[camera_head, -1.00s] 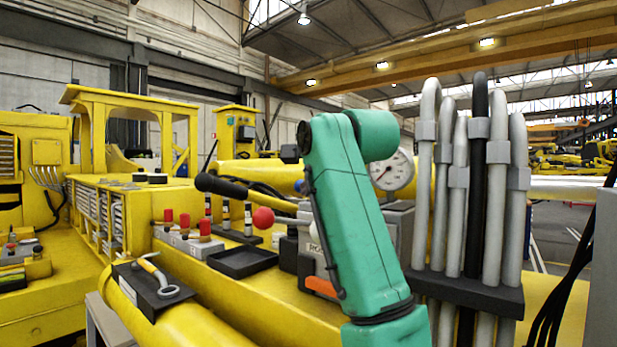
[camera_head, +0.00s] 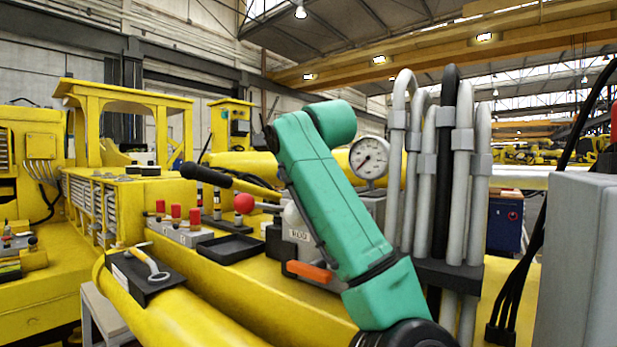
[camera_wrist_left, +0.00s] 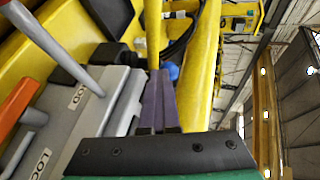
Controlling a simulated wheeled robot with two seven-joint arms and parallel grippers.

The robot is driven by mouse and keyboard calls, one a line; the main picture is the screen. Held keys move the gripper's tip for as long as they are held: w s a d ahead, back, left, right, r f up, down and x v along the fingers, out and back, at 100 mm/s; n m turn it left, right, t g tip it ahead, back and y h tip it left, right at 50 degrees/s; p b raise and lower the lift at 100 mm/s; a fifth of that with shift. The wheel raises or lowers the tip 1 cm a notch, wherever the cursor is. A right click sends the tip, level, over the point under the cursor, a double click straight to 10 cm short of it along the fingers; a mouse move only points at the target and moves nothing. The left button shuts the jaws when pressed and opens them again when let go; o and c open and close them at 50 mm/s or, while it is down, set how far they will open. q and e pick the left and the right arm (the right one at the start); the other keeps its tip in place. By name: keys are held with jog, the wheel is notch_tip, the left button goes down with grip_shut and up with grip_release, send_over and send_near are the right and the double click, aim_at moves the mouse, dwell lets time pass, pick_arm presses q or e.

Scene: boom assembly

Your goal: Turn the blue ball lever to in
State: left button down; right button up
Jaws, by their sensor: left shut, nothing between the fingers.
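The blue ball (camera_wrist_left: 173,71) shows in the left wrist view, just beyond the tips of my left gripper (camera_wrist_left: 160,74). The purple fingers are shut together with nothing between them and partly cover the ball. I cannot tell whether they touch it. The ball's lever is hidden, and its position cannot be read. In the head view my green arm covers the middle, and I cannot make out the blue ball or the gripper there. My right gripper is in neither view.
A red ball lever (camera_head: 244,203), a black tray (camera_head: 231,248), a pressure gauge (camera_head: 369,158) and upright grey pipes (camera_head: 397,160) are close by.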

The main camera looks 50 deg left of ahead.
pick_arm(q)
jog(key=b+v, duration=0.2)
jog(key=v, duration=1.2)
jog(key=shift+d+b, duration=0.3)
jog(key=shift+d, duration=0.05)
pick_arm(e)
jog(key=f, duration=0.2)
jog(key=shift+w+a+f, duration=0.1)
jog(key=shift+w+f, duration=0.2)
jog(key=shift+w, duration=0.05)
pick_arm(q)
jog(key=shift+s+r, duration=0.1)
jog(key=shift+s+g, duration=0.1)
jog(key=shift+g, duration=0.2)
